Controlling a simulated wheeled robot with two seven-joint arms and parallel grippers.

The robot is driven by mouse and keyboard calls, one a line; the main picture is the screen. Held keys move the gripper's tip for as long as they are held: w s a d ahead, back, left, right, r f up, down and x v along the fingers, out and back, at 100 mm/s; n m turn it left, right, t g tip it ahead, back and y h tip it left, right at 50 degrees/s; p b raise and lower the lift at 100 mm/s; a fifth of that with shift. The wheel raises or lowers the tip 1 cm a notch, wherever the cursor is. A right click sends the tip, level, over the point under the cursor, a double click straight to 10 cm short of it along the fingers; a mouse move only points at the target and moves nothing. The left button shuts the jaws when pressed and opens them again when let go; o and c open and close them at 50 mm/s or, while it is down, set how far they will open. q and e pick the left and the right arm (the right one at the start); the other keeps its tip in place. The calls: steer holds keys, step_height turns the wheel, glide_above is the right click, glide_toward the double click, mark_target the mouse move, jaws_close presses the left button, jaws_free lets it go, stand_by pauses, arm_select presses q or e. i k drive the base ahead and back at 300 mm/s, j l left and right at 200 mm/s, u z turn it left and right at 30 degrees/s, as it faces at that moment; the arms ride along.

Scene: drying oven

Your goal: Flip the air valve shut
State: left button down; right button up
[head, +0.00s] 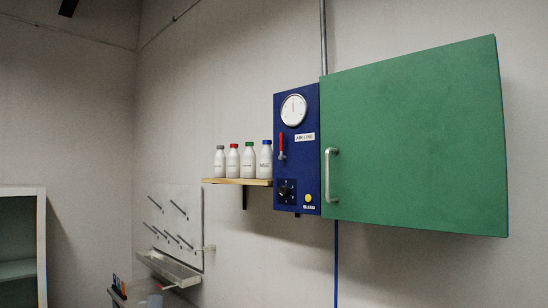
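The drying oven hangs on the wall at the right, with a green door (415,140) that looks closed and a metal bar handle (332,175) at its left edge. A dark blue control panel (297,178) is left of the door. The air valve has a red lever (282,144) that stands upright on the panel. It is below a round white gauge (293,110) and left of a white label (305,137) that seems to read "AIR LINE". Neither of my grippers shows in the head view.
Several white bottles with coloured caps (249,160) stand on a wooden shelf (237,182) left of the panel. A dark knob (286,191) and a yellow button (308,198) are low on the panel. A drying rack (172,225) with pegs is lower left. The space before the panel looks clear.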

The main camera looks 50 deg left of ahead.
mark_target(281, 156)
steer(key=i+j+u, duration=0.1)
steer(key=j, duration=0.3)
steer(key=i+j+u, duration=0.1)
steer(key=j, duration=0.25)
steer(key=i+j+u, duration=0.1)
steer(key=j, duration=0.3)
steer(key=i+j+u, duration=0.1)
steer(key=j, duration=0.25)
steer(key=i+j+u, duration=0.1)
steer(key=j, duration=0.25)
steer(key=i+j+u, duration=0.1)
steer(key=j, duration=0.25)
steer(key=i, duration=0.1)
